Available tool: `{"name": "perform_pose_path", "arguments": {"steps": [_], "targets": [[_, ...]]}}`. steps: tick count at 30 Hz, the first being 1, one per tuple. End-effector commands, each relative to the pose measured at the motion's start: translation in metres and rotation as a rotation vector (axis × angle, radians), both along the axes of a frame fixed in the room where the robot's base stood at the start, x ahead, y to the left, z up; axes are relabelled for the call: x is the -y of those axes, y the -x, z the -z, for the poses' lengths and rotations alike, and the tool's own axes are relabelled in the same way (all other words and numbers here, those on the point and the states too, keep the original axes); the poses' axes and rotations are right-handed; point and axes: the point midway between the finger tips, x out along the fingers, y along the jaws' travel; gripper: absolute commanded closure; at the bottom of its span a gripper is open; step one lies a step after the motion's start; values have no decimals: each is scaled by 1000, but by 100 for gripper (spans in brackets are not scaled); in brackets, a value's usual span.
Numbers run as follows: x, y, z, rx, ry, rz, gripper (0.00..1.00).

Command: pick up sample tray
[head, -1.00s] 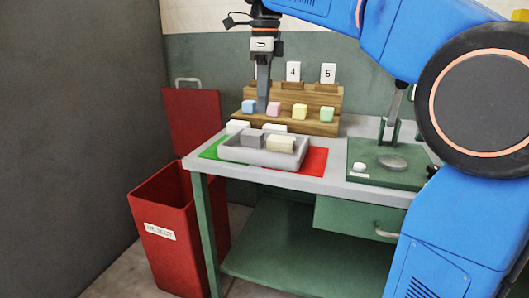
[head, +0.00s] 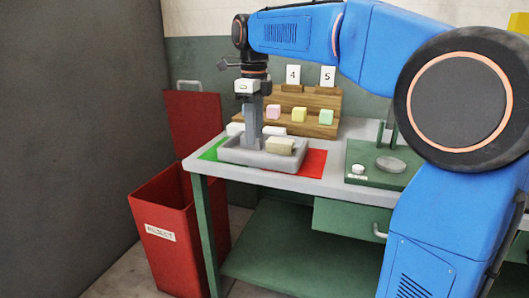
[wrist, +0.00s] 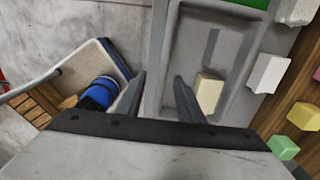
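The sample tray (head: 290,162) is a shallow grey tray on the table, partly over a green and a red mat. It also shows in the wrist view (wrist: 236,75). A cream block (head: 280,146) lies in it and also shows in the wrist view (wrist: 208,92). My gripper (head: 251,146) points down at the tray. In the wrist view my gripper (wrist: 160,77) has its fingers apart, one over the tray's inside and one outside, with the tray's side wall between them in the picture. Whether the fingers touch the tray is unclear. The grey block is not clearly visible now.
Two white blocks (head: 273,130) stand behind the tray. A wooden rack (head: 310,128) with coloured cubes and number cards is at the back. A green press (head: 380,172) stands to the right. A red bin (head: 160,215) stands on the floor left of the table (head: 320,186).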

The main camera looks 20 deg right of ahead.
Motion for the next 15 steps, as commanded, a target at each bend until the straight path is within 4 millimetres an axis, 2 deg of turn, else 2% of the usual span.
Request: {"name": "perform_pose_path", "arguments": {"steps": [8,15], "targets": [[0,-1,18,0,0,0,66],[2,-8,49,-2,1,0,66]]}}
